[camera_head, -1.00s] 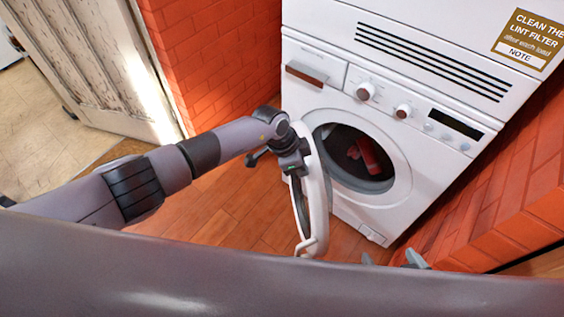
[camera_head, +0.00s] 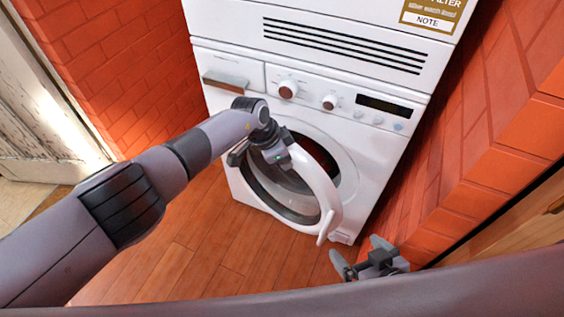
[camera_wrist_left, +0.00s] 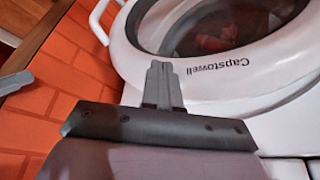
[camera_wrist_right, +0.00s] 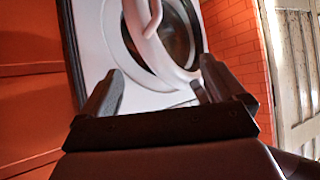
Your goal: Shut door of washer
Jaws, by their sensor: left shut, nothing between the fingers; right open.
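The white front-loading washer (camera_head: 385,142) stands ahead. Its round door (camera_head: 318,185), a white ring with dark glass, is partly open in the head view, its handle (camera_head: 325,226) at the lower right. My left gripper (camera_head: 288,160) is shut and empty at the upper part of the door's rim. In the left wrist view its closed fingers (camera_wrist_left: 162,66) lie over the door's white ring (camera_wrist_left: 205,88), lettered "Capstowell"; I cannot tell whether they touch it. My right gripper (camera_head: 360,250) is open and empty, low and right of the door. The right wrist view shows the door (camera_wrist_right: 150,45) beyond its fingers (camera_wrist_right: 158,80).
A brick wall (camera_head: 480,150) rises close on the right, and another brick wall (camera_head: 105,65) stands left of the washer. A worn white door (camera_head: 40,110) is at far left. The wooden floor (camera_head: 190,240) before the washer is clear.

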